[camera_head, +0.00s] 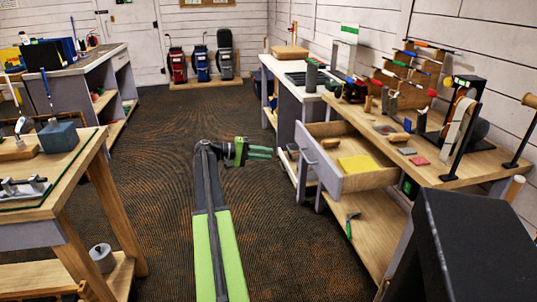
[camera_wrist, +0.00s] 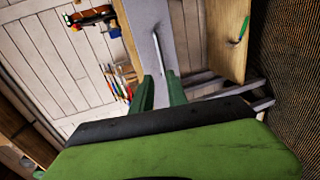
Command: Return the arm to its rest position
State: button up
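My arm (camera_head: 208,190) reaches forward over the floor, with my gripper (camera_head: 271,153) turned to the right at its far end. In the head view its dark green fingers point toward the grey drawer (camera_head: 322,168), with a small gap before the drawer front. In the wrist view the two green fingers (camera_wrist: 161,82) stand apart with nothing held between them. The drawer front (camera_wrist: 148,25) and its pale bar handle (camera_wrist: 158,55) show beyond the fingers. The drawer is pulled out and holds a yellow item (camera_head: 357,163).
The workbench (camera_head: 440,165) on the right carries tools and a clamp stand. A green-handled hammer (camera_head: 351,223) lies on its lower shelf. A wooden table (camera_head: 60,190) stands at left, a grey-sided bench (camera_head: 85,75) behind it. Golf bags (camera_head: 201,60) stand at the back. The carpet (camera_head: 175,120) between is clear.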

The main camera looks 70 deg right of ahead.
jog(key=w+a+f+n+t, duration=0.2)
jog(key=w+a+f+t, duration=0.15)
jog(key=w+a, duration=0.65)
jog(key=w+a+f+n+t+y, duration=0.1)
jog(key=w+a+f+n+t, duration=0.3)
jog(key=w+a, duration=0.6)
jog(key=w+a+f+t, duration=0.2)
jog(key=w+a+f, duration=0.5)
jog(key=a, duration=0.6)
jog(key=w+a+f+n+t+y, duration=0.1)
jog(key=w+a, duration=0.2)
jog(key=a, duration=0.7)
jog(key=w+a+f+n+t+y, duration=0.2)
jog(key=w+a, duration=0.1)
jog(key=a, duration=0.8)
jog(key=s+a+f+n+t+y, duration=0.1)
jog(key=a+n+y, duration=0.1)
jog(key=a, duration=1)
jog(key=s+a+f+n+y, duration=0.1)
jog(key=a+y, duration=0.1)
jog(key=a, duration=0.9)
notch_tip(320, 180, up, 22)
jog(key=p, duration=2.1)
jog(key=shift+a+f, duration=0.2)
jog(key=shift+a, duration=0.15)
jog(key=shift+w, duration=0.1)
